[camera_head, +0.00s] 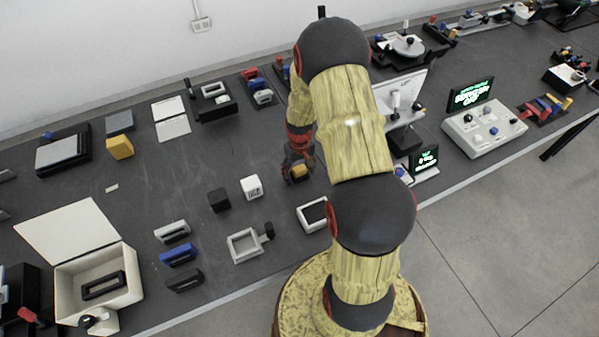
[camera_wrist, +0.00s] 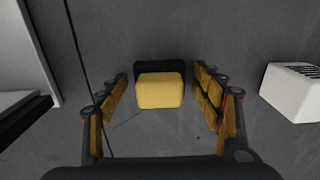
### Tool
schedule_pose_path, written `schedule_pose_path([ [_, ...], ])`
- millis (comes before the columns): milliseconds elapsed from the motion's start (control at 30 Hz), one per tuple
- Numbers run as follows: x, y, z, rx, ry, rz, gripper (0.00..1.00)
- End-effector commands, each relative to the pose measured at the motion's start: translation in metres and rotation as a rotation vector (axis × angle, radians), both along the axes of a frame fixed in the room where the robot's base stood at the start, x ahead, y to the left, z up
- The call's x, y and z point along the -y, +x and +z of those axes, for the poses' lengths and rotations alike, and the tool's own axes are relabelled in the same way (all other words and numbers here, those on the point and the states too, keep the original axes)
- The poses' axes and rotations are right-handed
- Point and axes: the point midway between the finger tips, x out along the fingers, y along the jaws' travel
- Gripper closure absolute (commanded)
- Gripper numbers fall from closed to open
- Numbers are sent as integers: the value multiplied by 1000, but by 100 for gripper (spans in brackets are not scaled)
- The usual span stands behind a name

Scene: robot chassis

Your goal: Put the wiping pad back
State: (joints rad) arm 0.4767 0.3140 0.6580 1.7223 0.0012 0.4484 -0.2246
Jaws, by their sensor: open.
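A small yellow block with a dark part behind it, which looks like the wiping pad (camera_wrist: 160,92), lies on the dark tabletop in the wrist view. My gripper (camera_wrist: 162,95) is open, with its yellow-padded fingers on either side of the block and visible gaps between. In the head view my gripper (camera_head: 298,172) is low over the table, left of my arm, with the yellow block (camera_head: 299,170) partly hidden at its fingers. The pad's own place cannot be told for certain. A shallow white tray with a dark inside (camera_head: 313,215) stands close by, partly hidden by my arm.
A white cube (camera_head: 251,187) and a black cube (camera_head: 219,200) stand left of my gripper. A white open frame (camera_head: 244,245) is nearer the front edge. Another yellow block (camera_head: 120,147) is far left. A screen stand (camera_head: 405,100) rises right of my arm.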

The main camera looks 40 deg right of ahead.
Motion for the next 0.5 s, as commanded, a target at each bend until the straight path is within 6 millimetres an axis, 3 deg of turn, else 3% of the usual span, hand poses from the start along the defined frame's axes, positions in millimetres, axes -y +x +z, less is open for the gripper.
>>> schedule_pose_path([
  [267,1,1,13,3,-2,0,34],
  [500,0,1,60,4,-2,0,34],
])
